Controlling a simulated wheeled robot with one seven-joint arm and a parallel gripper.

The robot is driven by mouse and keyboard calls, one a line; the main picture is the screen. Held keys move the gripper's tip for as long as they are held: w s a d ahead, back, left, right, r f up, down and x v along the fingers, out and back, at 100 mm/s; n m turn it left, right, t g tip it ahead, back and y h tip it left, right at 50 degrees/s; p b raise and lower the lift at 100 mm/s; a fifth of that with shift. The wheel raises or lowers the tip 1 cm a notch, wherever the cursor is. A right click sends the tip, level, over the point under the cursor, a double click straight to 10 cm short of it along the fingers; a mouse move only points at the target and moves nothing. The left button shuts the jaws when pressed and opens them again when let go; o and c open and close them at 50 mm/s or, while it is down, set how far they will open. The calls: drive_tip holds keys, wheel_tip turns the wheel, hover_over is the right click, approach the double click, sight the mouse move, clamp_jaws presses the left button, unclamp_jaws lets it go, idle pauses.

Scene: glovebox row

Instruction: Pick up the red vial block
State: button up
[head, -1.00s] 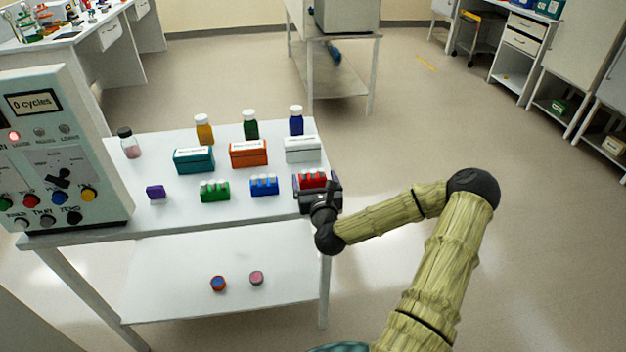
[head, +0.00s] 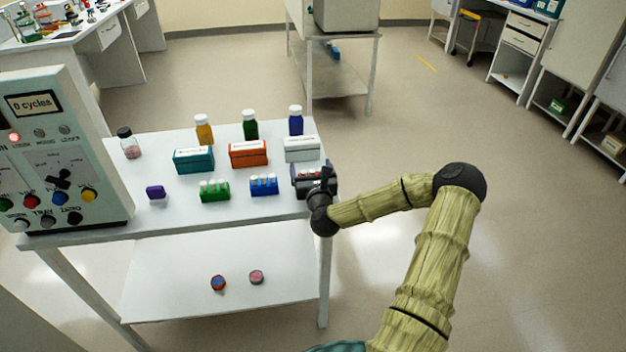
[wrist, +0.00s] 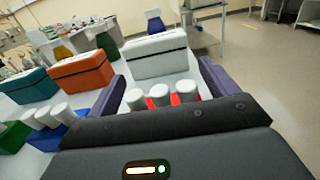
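The red vial block (wrist: 175,100) with its white-capped vials shows low in the middle of the wrist view, its lower part hidden by my gripper body. My gripper (head: 314,178) is at the table's right front corner in the head view and covers nearly all of the block there. In the wrist view my gripper's (wrist: 162,70) two purple-grey fingers are apart, one on each side of the block. A narrow gap shows at the right finger; contact on the left is unclear. The block appears to be on the table.
A blue vial block (head: 264,185) and a green one (head: 215,190) stand to the left, with a small purple piece (head: 155,192) beyond. A white box (head: 302,149) stands just behind the red block. The control panel (head: 60,150) is at the table's left.

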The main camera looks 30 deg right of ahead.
drive_tip(key=c, duration=1)
drive_tip(key=shift+c, duration=0.2)
drive_tip(key=shift+r, duration=0.1)
wheel_tip(320, 180, up, 10)
drive_tip(key=shift+p, duration=0.3)
